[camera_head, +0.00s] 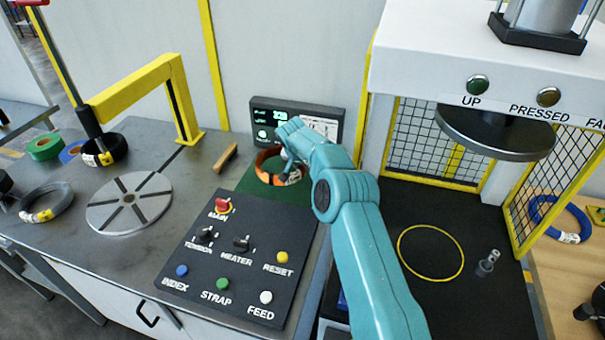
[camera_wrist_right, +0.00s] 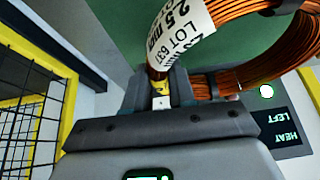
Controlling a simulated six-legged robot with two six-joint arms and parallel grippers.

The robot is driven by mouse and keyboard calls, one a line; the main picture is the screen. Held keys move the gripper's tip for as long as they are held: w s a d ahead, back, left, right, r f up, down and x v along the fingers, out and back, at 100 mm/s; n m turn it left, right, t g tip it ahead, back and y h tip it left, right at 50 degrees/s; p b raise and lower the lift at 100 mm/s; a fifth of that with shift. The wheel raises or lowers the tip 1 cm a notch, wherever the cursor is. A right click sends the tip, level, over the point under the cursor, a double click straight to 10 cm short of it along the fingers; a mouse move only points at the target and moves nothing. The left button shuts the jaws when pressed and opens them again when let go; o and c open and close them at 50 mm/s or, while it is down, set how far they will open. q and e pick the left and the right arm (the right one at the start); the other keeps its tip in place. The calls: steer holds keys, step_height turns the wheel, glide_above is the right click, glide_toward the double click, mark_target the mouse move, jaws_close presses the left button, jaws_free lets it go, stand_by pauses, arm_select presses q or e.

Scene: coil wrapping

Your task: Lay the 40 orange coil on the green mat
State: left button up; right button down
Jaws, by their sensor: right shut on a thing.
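The orange coil (camera_head: 266,177) is a ring of copper-coloured wire with a white label, at the back of the console. My right gripper (camera_head: 287,157) is shut on the coil's right side, and the teal arm hides part of it. In the right wrist view the coil (camera_wrist_right: 255,72) fills the upper right, and my right gripper (camera_wrist_right: 160,92) grips it by the labelled part. The green mat (camera_head: 248,187) lies under the coil. I cannot tell whether the coil touches it. My left gripper is not in view.
The control panel (camera_head: 240,262) with knobs and buttons lies in front of the mat. A lit display (camera_head: 300,115) stands behind. A grey turntable (camera_head: 130,203), a grey coil (camera_head: 47,203) and a yellow-armed wrapper (camera_head: 140,88) are at left. The press (camera_head: 490,60) is at right.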

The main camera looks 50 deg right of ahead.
mark_target(303, 174)
step_height(303, 174, down, 3)
steer(key=shift+p, duration=0.3)
steer(key=shift+f, duration=0.1)
steer(key=c, duration=0.9)
jaws_free()
steer(key=shift+f, duration=0.2)
steer(key=shift+c, duration=0.2)
steer(key=shift+a, duration=0.1)
steer(key=shift+s, duration=0.1)
